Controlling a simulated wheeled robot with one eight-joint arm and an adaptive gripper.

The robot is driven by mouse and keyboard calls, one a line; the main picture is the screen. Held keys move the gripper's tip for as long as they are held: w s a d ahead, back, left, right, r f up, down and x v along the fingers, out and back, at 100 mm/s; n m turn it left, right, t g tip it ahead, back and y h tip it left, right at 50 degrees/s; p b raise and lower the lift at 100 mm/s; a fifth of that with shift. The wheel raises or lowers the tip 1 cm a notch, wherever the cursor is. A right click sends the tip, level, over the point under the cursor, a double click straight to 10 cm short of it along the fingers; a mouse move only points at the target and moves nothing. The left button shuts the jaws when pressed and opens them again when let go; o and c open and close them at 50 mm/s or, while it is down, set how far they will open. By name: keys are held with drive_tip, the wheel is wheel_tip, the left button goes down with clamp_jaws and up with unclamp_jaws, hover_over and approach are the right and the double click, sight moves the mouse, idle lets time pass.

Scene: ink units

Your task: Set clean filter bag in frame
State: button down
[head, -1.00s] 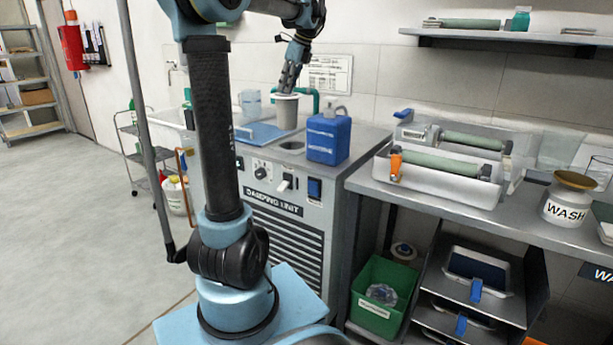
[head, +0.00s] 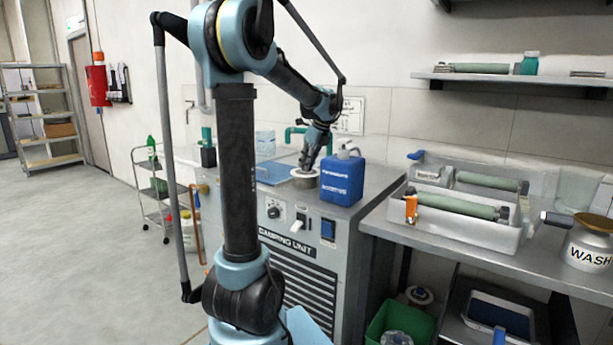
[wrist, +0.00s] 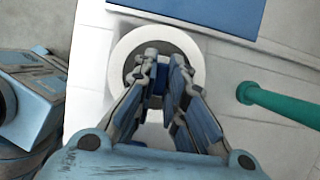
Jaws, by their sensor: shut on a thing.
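The filter bag, a pale grey cylinder with a white rim (head: 304,173), is at the top of the damping unit (head: 325,245). Less of its body shows below the rim, and it looks partly sunk in the round opening there; the frame itself is hidden. My gripper (head: 307,167) points down into the bag's mouth and is shut on the bag. In the wrist view, the white rim (wrist: 190,42) rings my fingertips (wrist: 165,75); the exact grip point is unclear.
A blue jug (head: 342,176) stands close on the right of the bag. A blue mat (head: 270,173) lies to the left, and a green pipe (head: 290,134) rises behind. The wash bench (head: 440,243) with a white tray (head: 460,226) is farther right.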

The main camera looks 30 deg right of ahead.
sight(307, 174)
drive_tip(key=shift+f, duration=2.4)
drive_tip(key=c, duration=1.7)
unclamp_jaws()
drive_tip(key=shift+o, duration=0.2)
